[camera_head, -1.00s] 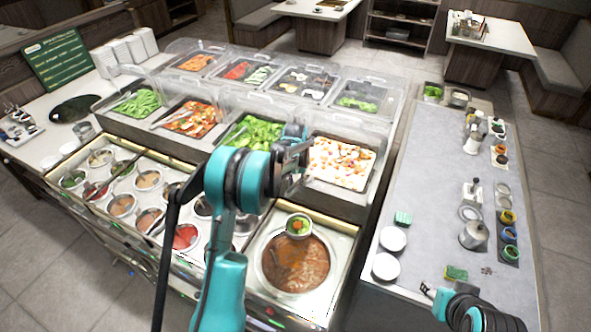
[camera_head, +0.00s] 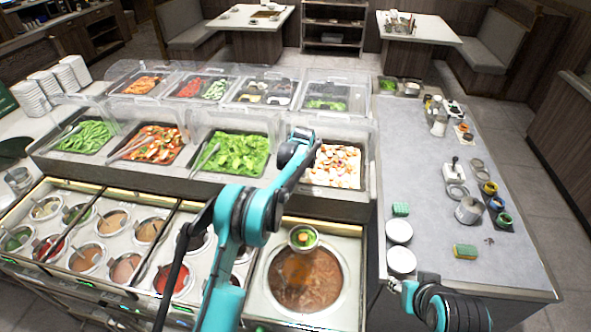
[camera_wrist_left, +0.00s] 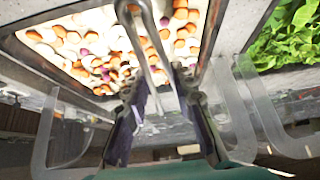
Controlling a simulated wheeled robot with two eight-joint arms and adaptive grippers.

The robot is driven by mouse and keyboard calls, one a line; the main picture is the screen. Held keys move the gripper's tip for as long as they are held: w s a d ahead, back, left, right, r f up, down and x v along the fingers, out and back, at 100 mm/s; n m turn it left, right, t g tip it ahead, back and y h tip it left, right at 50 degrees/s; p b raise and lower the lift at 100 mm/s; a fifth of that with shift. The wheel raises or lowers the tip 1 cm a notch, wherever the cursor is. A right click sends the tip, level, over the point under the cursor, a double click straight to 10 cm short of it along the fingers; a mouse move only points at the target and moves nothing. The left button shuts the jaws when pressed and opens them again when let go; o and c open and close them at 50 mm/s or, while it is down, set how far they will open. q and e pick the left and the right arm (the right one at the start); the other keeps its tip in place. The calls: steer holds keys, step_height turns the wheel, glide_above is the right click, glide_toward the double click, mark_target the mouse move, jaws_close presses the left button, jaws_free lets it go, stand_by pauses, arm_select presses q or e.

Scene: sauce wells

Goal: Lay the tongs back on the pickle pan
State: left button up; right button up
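The pickle pan (camera_head: 335,189) holds white and orange cubes and stands in the front row of pans, at the right end. It also fills the upper left of the left wrist view (camera_wrist_left: 52,79). The silver tongs (camera_wrist_left: 152,45) show there as two thin legs reaching over the pan. My left gripper (camera_wrist_left: 164,85) has its fingers against the outer sides of the two legs, shut on the tongs. In the head view my left gripper (camera_head: 312,158) is at the pan's left side; the tongs are hard to make out there. My right gripper (camera_head: 397,288) is low at the right, its fingers too small to judge.
A pan of green leaves (camera_head: 240,155) with other tongs lies left of the pickle pan. Clear covers (camera_wrist_left: 55,135) stand around the pans. A soup pot (camera_head: 302,309) with a ladle sits in front. The side counter (camera_head: 425,175) holds bowls, sponges and jars, with free room in its middle.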

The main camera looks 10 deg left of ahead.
arm_select(q)
steer(key=a+f, duration=0.1)
steer(key=a, duration=0.1)
steer(key=a+f, duration=0.1)
steer(key=shift+w+a+f, duration=0.1)
steer(key=shift+a+f, duration=0.05)
steer(key=shift+a, duration=0.2)
step_height(320, 180, down, 4)
steer(key=shift+a+f, duration=0.1)
steer(key=shift+f, duration=0.1)
steer(key=shift+f+b, duration=0.5)
steer(key=o, duration=0.6)
steer(key=shift+r, duration=0.1)
